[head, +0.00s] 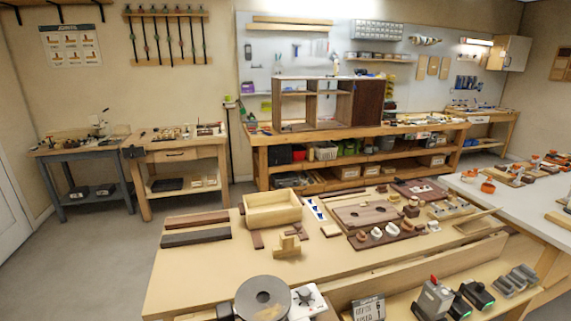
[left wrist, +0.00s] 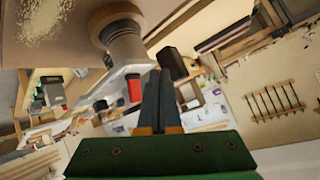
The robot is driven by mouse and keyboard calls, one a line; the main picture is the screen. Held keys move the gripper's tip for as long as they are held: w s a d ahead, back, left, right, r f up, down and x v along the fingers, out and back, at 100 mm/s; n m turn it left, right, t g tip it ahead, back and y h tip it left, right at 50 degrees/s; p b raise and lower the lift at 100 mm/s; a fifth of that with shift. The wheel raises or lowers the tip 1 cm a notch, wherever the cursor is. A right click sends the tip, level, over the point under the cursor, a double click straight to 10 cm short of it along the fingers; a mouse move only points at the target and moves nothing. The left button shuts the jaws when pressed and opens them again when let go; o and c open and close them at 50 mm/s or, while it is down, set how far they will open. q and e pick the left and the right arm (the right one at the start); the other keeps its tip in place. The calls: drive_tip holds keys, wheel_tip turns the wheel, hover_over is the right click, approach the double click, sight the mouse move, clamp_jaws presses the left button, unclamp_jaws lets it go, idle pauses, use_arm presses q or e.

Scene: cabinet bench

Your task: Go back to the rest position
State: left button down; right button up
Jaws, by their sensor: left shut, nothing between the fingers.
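My left gripper (left wrist: 160,78) shows in the left wrist view. Its two dark fingers are together with nothing between them, in front of a green mount with dark screws. It is held in the air, and the room behind it appears strongly tilted. Neither gripper shows in the head view, and my right gripper shows in no view.
A wooden workbench (head: 190,262) fills the front of the head view, with an open wooden box (head: 272,209), dark strips (head: 196,238) and a round grey machine (head: 262,298). An open cabinet (head: 328,103) stands on the back bench. Grey floor (head: 90,270) is clear at left.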

use_arm(q)
drive_tip(key=s+a+f+n+g, duration=0.15)
drive_tip(key=s+f+g, duration=0.25)
drive_tip(key=s, duration=0.4)
drive_tip(key=s+a+f+n+g, duration=0.1)
drive_tip(key=s+f+n+g, duration=0.2)
drive_tip(key=s, duration=0.4)
drive_tip(key=s+f+m+g+b, duration=0.1)
drive_tip(key=s+f, duration=0.1)
drive_tip(key=f, duration=0.8)
drive_tip(key=s+f+m+g, duration=0.1)
drive_tip(key=s+f, duration=0.1)
drive_tip(key=f, duration=0.8)
drive_tip(key=s+a+f+g, duration=0.1)
drive_tip(key=s+a+f, duration=0.1)
drive_tip(key=s+f, duration=0.7)
drive_tip(key=shift+s+a+f, duration=0.15)
drive_tip(key=shift+s+f, duration=0.05)
drive_tip(key=shift+s, duration=0.8)
